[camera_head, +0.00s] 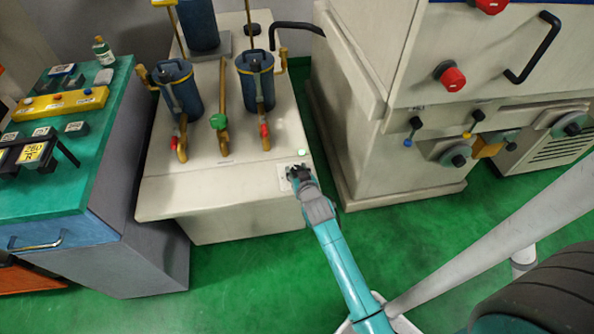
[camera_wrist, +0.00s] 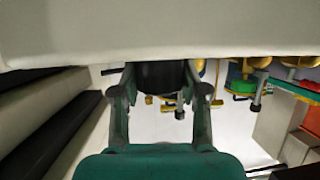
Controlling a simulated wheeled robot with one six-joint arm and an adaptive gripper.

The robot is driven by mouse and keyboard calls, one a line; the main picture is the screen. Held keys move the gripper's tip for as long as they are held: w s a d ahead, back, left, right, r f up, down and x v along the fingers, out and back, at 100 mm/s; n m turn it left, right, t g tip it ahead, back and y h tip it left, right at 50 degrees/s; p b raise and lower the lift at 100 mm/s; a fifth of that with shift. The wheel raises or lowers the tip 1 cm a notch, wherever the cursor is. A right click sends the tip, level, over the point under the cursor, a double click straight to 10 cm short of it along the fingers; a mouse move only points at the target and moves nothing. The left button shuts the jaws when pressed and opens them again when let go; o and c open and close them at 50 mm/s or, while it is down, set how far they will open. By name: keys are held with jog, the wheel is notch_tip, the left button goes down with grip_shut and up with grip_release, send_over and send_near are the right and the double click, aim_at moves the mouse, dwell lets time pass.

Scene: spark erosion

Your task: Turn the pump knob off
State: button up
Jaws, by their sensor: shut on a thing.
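The pump knob (camera_wrist: 160,76) is a dark round piece on the pale front of the beige pump cabinet (camera_head: 190,192). My gripper (camera_head: 298,172) is at the cabinet's right front corner, in front of a small white plate (camera_head: 283,180). In the wrist view my gripper (camera_wrist: 160,92) has one finger on each side of the knob and is shut on it. In the head view the fingers cover most of the knob, and its turn angle cannot be read. A small pale green lamp (camera_head: 302,152) sits on the cabinet's top near the gripper.
Blue canisters (camera_head: 178,90) with brass pipes and a green valve (camera_head: 218,121) stand on the cabinet. A large beige machine (camera_head: 385,150) with a red knob (camera_head: 450,76) is close on the right. A green-topped workbench (camera_head: 60,190) is at left. Green floor (camera_head: 260,280) is clear in front.

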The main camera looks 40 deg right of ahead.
jog(key=shift+d+n+t+y, duration=0.1)
jog(key=shift+n+t+y, duration=0.3)
jog(key=shift+n+y, duration=1.35)
jog(key=shift+d+n+t+y, duration=0.1)
jog(key=shift+n+t+y, duration=0.3)
jog(key=shift+n+y, duration=1.35)
jog(key=n+g+y, duration=0.1)
jog(key=n+y, duration=0.3)
jog(key=y, duration=0.1)
jog(key=shift+a+g+y, duration=0.15)
jog(key=shift+g+y, duration=0.15)
jog(key=shift+g, duration=0.1)
jog(key=shift+f+n, duration=0.15)
jog(key=shift+n, duration=0.15)
jog(key=o, duration=1.2)
jog(key=shift+c, duration=0.2)
jog(key=v, duration=1.2)
